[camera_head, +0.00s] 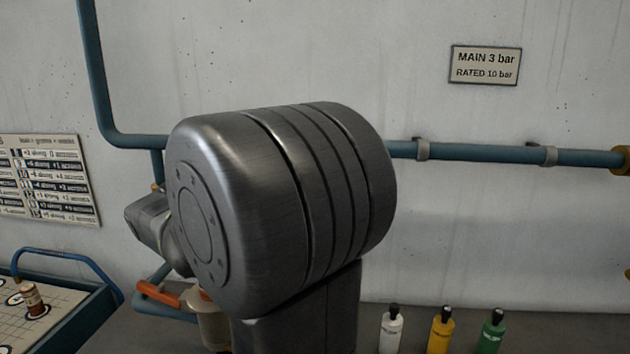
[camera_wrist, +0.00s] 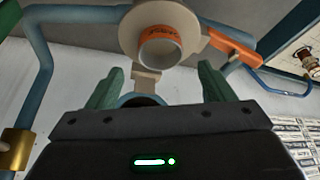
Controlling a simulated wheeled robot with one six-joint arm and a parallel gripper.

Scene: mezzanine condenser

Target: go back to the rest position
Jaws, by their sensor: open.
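My gripper (camera_wrist: 158,84) shows in the wrist view, with its two green fingers apart and nothing between them that it holds. Beyond the fingertips is a round fitting (camera_wrist: 128,28) with an orange ring and an open end. An orange lever (camera_wrist: 230,45) sits to its right. The fingers look apart from the fitting, though the exact gap is hard to tell. In the head view my large grey arm joint fills the middle and hides my gripper. An orange lever (camera_head: 160,293) and part of a pale fitting (camera_head: 214,328) show below left of the joint.
A blue pipe (camera_head: 480,152) runs along the wall under a pressure sign (camera_head: 485,65). White (camera_head: 390,331), yellow (camera_head: 440,331) and green (camera_head: 491,331) bottles stand at lower right.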

